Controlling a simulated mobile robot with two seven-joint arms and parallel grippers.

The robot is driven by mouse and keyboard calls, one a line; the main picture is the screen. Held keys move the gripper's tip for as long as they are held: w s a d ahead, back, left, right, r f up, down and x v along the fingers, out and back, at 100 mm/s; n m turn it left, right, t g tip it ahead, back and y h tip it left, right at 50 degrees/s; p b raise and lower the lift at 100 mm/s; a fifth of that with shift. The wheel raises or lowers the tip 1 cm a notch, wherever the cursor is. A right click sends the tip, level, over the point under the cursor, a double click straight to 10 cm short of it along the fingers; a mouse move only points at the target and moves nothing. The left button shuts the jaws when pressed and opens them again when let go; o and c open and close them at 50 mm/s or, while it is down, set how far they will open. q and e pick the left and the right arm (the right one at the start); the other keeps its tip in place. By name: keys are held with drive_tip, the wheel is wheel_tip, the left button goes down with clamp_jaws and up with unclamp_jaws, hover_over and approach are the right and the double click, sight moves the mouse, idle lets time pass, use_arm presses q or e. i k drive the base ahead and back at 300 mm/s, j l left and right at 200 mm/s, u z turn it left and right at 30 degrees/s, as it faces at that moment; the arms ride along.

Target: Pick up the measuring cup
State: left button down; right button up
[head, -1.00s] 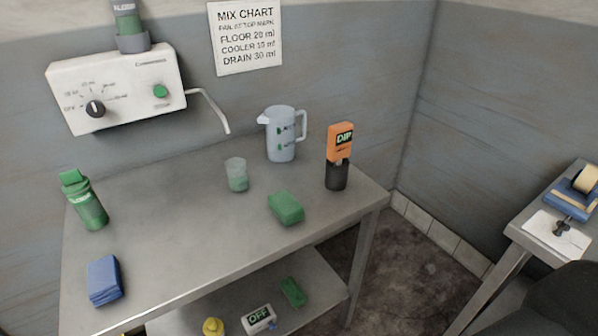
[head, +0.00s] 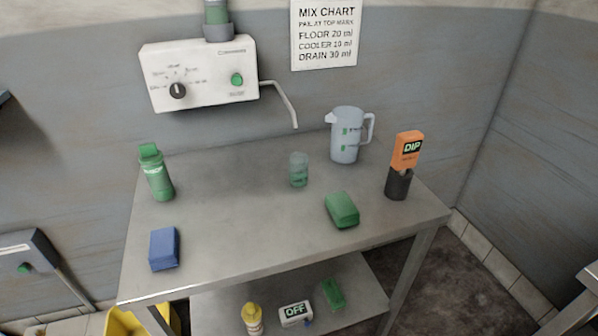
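A small clear cup with a greenish tint (head: 298,170), which looks like the measuring cup, stands upright on the steel table (head: 235,215), toward the back and right of its middle. A larger pale jug with a handle and green marks (head: 345,137) stands behind it to the right. The two stand apart. Neither of my grippers is in view.
On the table are a green bottle (head: 156,173), blue cloths (head: 164,249), a green sponge (head: 342,210) and an orange DIP tag in a black holder (head: 398,184). A dispenser (head: 200,75) with a spout hangs above. A yellow bucket (head: 125,322) is at lower left.

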sight(298, 162)
drive_tip(key=i+l, duration=0.1)
drive_tip(key=l, duration=0.65)
drive_tip(key=i+l+u, duration=0.1)
drive_tip(key=l, duration=1.4)
drive_tip(key=i+u, duration=0.05)
drive_tip(key=i, duration=0.05)
